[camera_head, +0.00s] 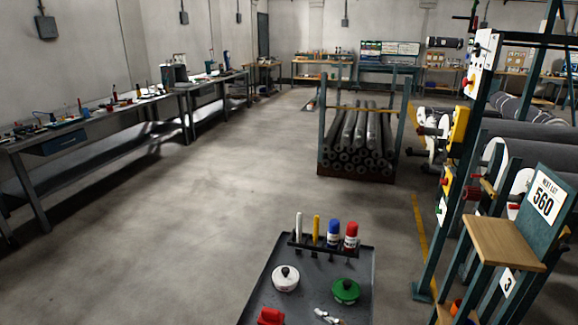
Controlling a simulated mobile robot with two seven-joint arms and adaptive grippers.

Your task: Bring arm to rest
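Neither of my arms nor grippers shows in the head view, so whether they are open or shut is hidden. Close in front is a dark grey tray (258,298) at the bottom middle. It bears a white round-lidded item (285,279), a green one (345,291), a red object (270,317) and a small whitish object (328,316). A rack along its far edge holds a white stick (298,228), a yellow stick (316,231), a blue bottle (334,234) and a red bottle (351,236), all upright.
Workbenches (60,130) with tools line the left wall. A rack of grey rolls (360,140) stands beyond the tray. At right are a machine frame (452,170), a wooden shelf (503,243) and a sign reading 560 (546,196). The floor (180,230) left of the tray is clear.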

